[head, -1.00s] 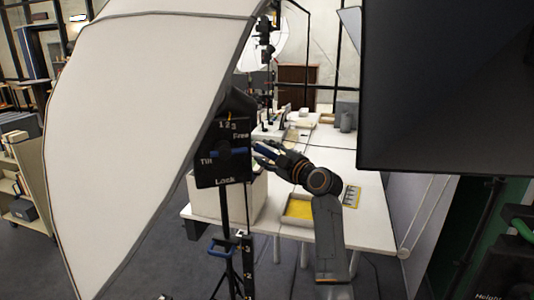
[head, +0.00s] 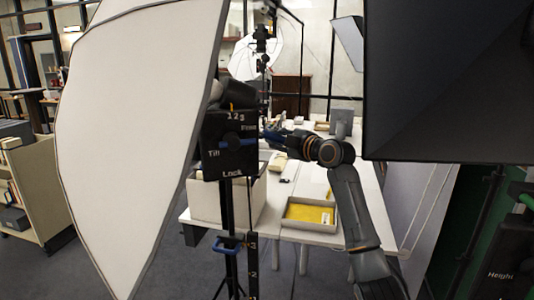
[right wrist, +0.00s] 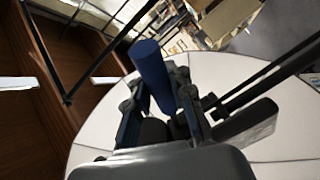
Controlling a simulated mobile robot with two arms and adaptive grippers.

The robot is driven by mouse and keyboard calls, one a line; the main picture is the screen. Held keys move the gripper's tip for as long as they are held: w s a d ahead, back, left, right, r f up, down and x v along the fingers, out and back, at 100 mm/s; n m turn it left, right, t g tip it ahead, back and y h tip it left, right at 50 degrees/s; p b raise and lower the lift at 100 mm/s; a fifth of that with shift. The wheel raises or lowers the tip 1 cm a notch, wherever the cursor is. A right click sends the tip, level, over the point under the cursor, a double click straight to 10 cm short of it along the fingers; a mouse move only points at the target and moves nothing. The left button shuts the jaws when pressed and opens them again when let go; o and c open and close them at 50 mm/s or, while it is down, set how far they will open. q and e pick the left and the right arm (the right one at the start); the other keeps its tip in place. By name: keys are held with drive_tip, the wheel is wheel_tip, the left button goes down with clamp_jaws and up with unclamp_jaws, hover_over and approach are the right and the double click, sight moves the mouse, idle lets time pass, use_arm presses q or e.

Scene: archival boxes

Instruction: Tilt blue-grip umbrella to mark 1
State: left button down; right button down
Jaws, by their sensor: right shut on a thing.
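The umbrella (head: 135,120) is a large white panel on the left of the head view, standing tilted on its dark stand. Its black tilt head (head: 228,160) carries the marks 1, 2, 3 and the words Free, Tilt and Lock. A small orange pointer shows by the numbers; I cannot tell exactly which mark it meets. My right gripper (head: 268,134) is at the right side of the tilt head. In the right wrist view the blue grip (right wrist: 152,72) is between the fingers of my right gripper (right wrist: 160,100), which is shut on it. My left gripper is out of view.
A white table (head: 370,205) with a yellow-lined tray (head: 310,214) lies behind my right arm. A big dark panel (head: 450,80) fills the upper right. A blue-handled clamp (head: 229,244) sits on the stand below. A book cart (head: 35,190) stands at far left.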

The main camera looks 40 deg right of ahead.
drive_tip(key=shift+r+n, duration=0.3)
drive_tip(key=shift+r, duration=0.15)
drive_tip(key=shift+d, duration=0.1)
drive_tip(key=shift+r, duration=0.1)
drive_tip(key=c, duration=1.2)
unclamp_jaws()
drive_tip(key=shift+s, duration=0.1)
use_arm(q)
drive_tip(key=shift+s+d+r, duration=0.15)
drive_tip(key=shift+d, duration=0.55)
use_arm(e)
drive_tip(key=shift+o, duration=0.2)
drive_tip(key=shift+s, duration=0.15)
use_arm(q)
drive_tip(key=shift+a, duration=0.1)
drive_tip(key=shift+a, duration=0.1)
use_arm(e)
drive_tip(key=s+r, duration=0.1)
drive_tip(key=s, duration=1.1)
drive_tip(key=shift+d, duration=0.3)
